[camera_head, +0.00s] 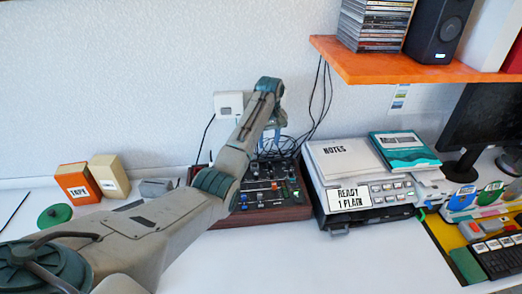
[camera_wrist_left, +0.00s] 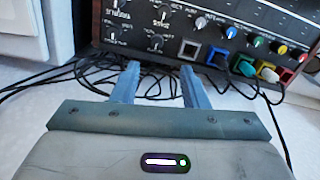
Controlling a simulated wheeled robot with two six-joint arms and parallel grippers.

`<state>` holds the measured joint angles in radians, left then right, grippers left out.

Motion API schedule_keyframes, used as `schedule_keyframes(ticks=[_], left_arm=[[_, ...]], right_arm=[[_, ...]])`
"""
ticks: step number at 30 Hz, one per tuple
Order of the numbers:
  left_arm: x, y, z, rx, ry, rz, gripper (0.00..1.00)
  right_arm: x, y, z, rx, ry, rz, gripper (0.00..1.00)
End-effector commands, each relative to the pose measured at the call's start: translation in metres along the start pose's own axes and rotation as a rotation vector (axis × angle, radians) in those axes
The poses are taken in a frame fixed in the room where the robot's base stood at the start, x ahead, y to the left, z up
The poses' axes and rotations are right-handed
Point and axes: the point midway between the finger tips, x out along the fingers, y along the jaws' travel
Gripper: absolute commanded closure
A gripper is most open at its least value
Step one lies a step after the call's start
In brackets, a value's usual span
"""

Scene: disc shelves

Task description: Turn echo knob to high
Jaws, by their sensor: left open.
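A dark panel with wooden sides (camera_head: 290,213) stands on the white table, with knobs and sliders on top; my left arm covers part of it. In the left wrist view its knob face (camera_wrist_left: 215,22) spans the top. Several black knobs (camera_wrist_left: 157,43) with white scales sit at its left, coloured knobs (camera_wrist_left: 258,41) at its right. The labels are too small to read, so I cannot tell which knob is echo. My left gripper (camera_wrist_left: 158,82) is open and empty, its fingertips apart, in front of the panel's lower edge. It also shows behind the panel in the head view (camera_head: 274,130).
Black cables (camera_wrist_left: 85,75) lie around the fingers. An orange shelf (camera_head: 400,68) hangs above right. Orange and cream boxes (camera_head: 78,185) stand left.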

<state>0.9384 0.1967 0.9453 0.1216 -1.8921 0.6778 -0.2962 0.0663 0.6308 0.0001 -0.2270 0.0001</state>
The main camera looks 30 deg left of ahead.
Motion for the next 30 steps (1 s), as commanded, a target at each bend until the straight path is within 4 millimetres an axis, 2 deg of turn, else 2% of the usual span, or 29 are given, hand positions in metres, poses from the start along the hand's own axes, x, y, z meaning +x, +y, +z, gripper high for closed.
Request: schedule_keyframes(ticks=[5,14,21,25,30], left_arm=[[0.006,0.003,0.001,-0.001,-0.001,0.000,0.60],[0.059,0.002,0.002,-0.001,-0.002,-0.001,0.60],[0.095,0.003,0.001,-0.001,-0.001,0.000,0.60],[0.104,0.003,0.001,-0.001,0.000,0.001,0.60],[0.107,0.003,0.001,-0.001,0.001,0.001,0.60]], right_arm=[[-0.002,0.009,0.002,-0.004,-0.003,0.009,0.64],[-0.013,0.024,0.012,-0.011,-0.013,0.024,0.64],[-0.015,0.016,0.006,-0.007,-0.006,0.015,0.64],[-0.016,0.006,0.006,-0.003,-0.005,0.005,0.64],[-0.016,0.004,0.006,-0.002,-0.006,0.004,0.64]])
